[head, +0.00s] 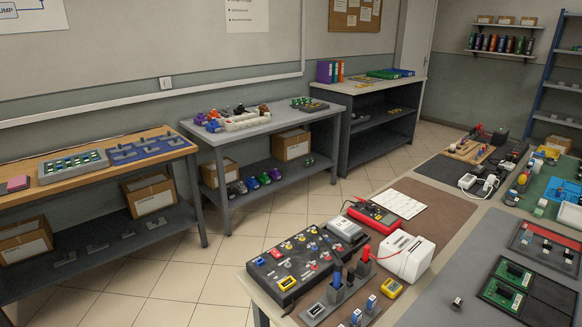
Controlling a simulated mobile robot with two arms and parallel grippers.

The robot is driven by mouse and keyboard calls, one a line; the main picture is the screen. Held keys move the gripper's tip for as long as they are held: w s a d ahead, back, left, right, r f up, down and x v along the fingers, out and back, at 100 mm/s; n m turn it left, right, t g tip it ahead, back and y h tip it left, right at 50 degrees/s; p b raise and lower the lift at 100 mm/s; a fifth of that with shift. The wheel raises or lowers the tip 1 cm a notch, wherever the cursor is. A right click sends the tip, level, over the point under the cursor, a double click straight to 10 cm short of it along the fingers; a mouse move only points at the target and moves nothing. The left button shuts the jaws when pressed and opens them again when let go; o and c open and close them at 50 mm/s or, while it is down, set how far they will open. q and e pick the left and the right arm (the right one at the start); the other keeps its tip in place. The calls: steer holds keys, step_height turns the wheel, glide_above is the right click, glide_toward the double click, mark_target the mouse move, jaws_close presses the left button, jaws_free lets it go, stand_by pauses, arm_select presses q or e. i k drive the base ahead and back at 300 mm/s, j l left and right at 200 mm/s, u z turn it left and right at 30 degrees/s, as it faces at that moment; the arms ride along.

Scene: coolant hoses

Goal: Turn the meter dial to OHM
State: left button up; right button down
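Neither of my grippers is in view.
A dark panel (268,284) with several coloured fittings lies at the table's left edge. A white box (411,257) stands close in front of the red-edged device. A white sheet (418,190) lies behind. Tiled floor (190,280) is clear between this table and the wall benches.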

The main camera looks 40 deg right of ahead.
mark_target(370, 209)
steer(key=z, duration=1.75)
steer(key=k+l+z, duration=0.2)
steer(key=k, duration=0.45)
steer(key=k+l+z, duration=0.2)
steer(key=k, duration=0.4)
steer(key=i+j+z, duration=0.3)
steer(key=j+z, duration=0.35)
steer(key=j, duration=0.15)
steer(key=i+j+z, duration=0.1)
steer(key=j+z, duration=0.2)
steer(key=j, duration=0.15)
steer(key=i+j, duration=0.1)
steer(key=j, duration=0.45)
steer(key=i+j, duration=0.1)
steer(key=j, duration=0.45)
steer(key=i+j, duration=0.1)
steer(key=j, duration=0.45)
steer(key=i+j, duration=0.1)
steer(key=j, duration=0.45)
steer(key=i+j, duration=0.1)
steer(key=j, duration=0.45)
steer(key=i+j, duration=0.1)
steer(key=j, duration=0.45)
